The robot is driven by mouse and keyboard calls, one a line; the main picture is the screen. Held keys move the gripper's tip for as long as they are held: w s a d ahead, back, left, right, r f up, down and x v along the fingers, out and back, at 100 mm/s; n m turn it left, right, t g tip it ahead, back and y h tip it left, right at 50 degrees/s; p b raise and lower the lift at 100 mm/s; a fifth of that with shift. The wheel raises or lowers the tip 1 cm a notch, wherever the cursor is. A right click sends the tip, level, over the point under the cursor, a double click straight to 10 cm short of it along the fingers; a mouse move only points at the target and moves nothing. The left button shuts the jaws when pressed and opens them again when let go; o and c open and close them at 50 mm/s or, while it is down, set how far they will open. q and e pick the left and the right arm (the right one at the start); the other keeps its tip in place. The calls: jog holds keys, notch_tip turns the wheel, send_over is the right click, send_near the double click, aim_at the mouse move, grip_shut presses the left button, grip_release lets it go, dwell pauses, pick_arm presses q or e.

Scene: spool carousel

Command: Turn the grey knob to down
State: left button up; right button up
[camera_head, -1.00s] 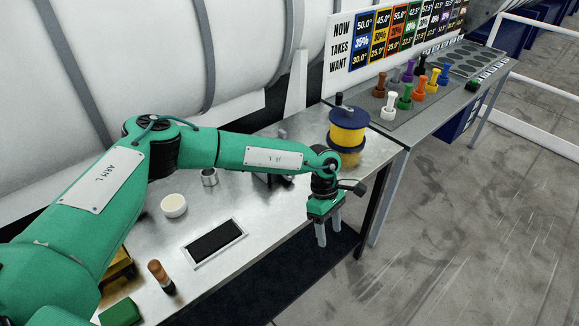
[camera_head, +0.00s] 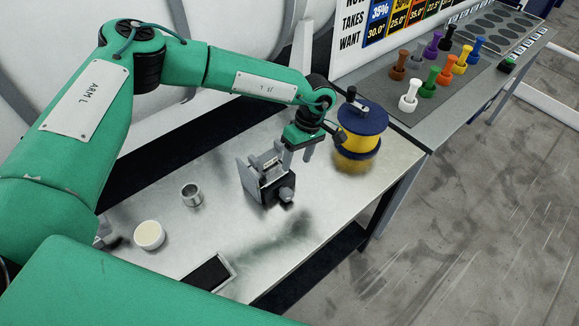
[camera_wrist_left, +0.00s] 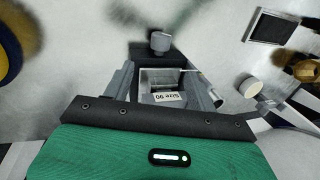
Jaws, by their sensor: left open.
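The grey knob (camera_head: 286,196) sticks out from the front of a small dark box with grey side plates (camera_head: 262,182) on the metal bench. In the left wrist view the knob (camera_wrist_left: 160,41) shows beyond the box, whose pale label reads "Size 90". Which way the knob points is too small to tell. My right gripper is not in view.
A yellow spool with blue flanges (camera_head: 361,135) stands close right of my left gripper. A metal cup (camera_head: 191,195), a white round tub (camera_head: 149,235) and a black-topped tray (camera_head: 208,274) lie left and in front. Coloured pegs (camera_head: 430,76) stand on the farther table.

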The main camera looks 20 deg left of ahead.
pick_arm(q)
jog(key=p, duration=0.4)
send_over(287, 190)
jog(key=w+d, duration=0.1)
notch_tip(287, 190, down, 5)
jog(key=x, duration=0.2)
jog(key=p+x, duration=0.1)
jog(key=x, duration=0.1)
jog(key=p+x, duration=0.1)
jog(key=x, duration=0.1)
jog(key=shift+w+d+f, duration=0.1)
jog(key=shift+w, duration=0.2)
jog(key=shift+f, duration=0.35)
jog(key=shift+s+f, duration=0.1)
jog(key=shift+f, duration=0.3)
jog(key=c, duration=0.8)
jog(key=shift+c, duration=1)
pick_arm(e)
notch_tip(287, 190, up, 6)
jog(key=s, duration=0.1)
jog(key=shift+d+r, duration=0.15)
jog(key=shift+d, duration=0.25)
